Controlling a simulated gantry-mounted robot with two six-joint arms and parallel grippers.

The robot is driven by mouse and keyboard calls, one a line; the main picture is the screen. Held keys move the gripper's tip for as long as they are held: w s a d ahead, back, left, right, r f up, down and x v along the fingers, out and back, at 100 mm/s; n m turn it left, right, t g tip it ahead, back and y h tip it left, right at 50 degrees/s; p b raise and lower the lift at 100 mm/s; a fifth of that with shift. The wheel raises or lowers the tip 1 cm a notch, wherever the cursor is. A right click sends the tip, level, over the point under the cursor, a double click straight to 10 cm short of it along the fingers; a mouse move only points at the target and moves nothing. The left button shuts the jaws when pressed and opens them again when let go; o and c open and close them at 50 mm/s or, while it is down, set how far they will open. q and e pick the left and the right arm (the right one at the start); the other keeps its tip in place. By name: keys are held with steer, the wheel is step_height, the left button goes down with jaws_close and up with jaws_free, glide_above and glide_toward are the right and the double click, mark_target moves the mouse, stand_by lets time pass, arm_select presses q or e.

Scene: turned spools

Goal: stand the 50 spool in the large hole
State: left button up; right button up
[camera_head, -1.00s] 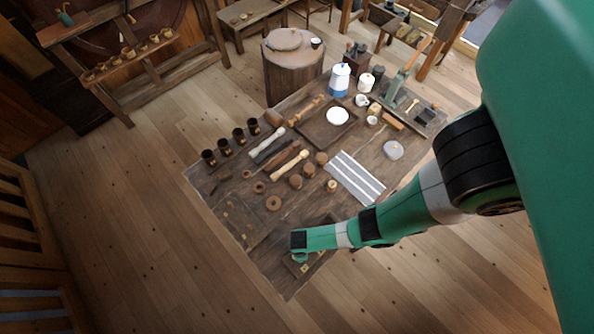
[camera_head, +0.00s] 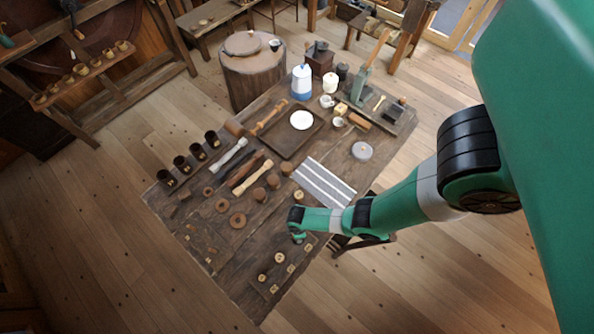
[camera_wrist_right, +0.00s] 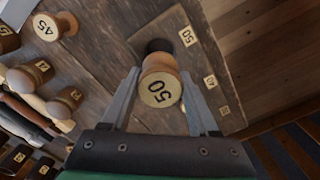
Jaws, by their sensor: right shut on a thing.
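The 50 spool (camera_wrist_right: 160,88) is a turned wooden spool with a pale end marked 50. In the right wrist view it sits between the fingers of my right gripper (camera_wrist_right: 163,98), which is shut on it. A dark large hole (camera_wrist_right: 158,46) in the wooden board (camera_wrist_right: 138,40) shows just beyond the spool, beside a 50 label (camera_wrist_right: 187,36). The spool covers part of the hole's near side; its lower end is hidden. In the head view my right gripper (camera_head: 298,237) is over the board's far end, and the spool is hard to make out. My left gripper is not in view.
A 45 spool (camera_wrist_right: 55,26) stands off the board, with several other wooden pieces nearby. Two pale round tops (camera_head: 263,278) show on the board's near part. A striped cloth (camera_head: 322,184) lies behind my gripper. Bare floor borders the table.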

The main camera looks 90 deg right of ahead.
steer(key=shift+f+b, duration=2.75)
steer(key=shift+f, duration=0.2)
steer(key=shift+f, duration=0.1)
steer(key=shift+f+b, duration=0.5)
steer(key=shift+b, duration=0.05)
steer(key=shift+f+b, duration=0.35)
steer(key=o, duration=1.4)
steer(key=shift+o, duration=0.5)
